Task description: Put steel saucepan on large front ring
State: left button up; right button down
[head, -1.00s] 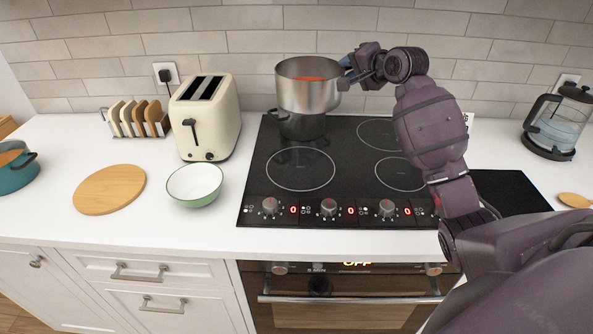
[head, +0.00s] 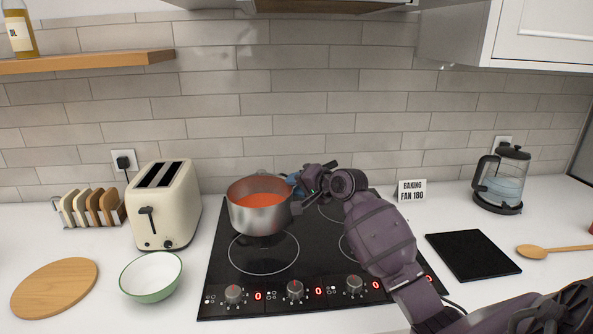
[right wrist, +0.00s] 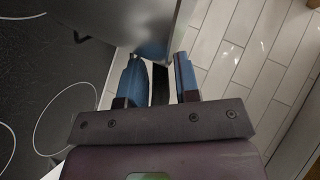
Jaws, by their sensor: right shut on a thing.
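The steel saucepan (head: 258,218), with orange-red contents, is over the left side of the black hob (head: 228,295). Its lower edge overlaps the far edge of the large front ring (head: 264,272) in the head view; whether its base touches the glass I cannot tell. My right gripper (head: 297,182) is at the pan's right side, shut on its handle. In the right wrist view the dark handle (right wrist: 160,88) lies between the blue-padded fingers, with the steel pan wall (right wrist: 155,25) beyond. My left gripper is not in view.
A cream toaster (head: 164,215) and a green-rimmed bowl (head: 151,276) stand left of the hob. A round board (head: 55,286) lies farther left. The tiled wall is close behind.

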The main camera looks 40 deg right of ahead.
jog(key=shift+f+b, duration=0.6)
jog(key=shift+f, duration=4.55)
jog(key=c, duration=1.3)
grip_release()
jog(key=shift+f, duration=0.2)
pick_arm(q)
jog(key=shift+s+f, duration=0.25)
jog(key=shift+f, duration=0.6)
pick_arm(e)
jog(key=o, duration=0.5)
jog(key=shift+s+d+r, duration=0.1)
jog(key=shift+s+r, duration=0.1)
jog(key=shift+s, duration=0.3)
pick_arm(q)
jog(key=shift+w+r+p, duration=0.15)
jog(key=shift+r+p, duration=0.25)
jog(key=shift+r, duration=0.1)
pick_arm(e)
jog(key=shift+v, duration=5.5)
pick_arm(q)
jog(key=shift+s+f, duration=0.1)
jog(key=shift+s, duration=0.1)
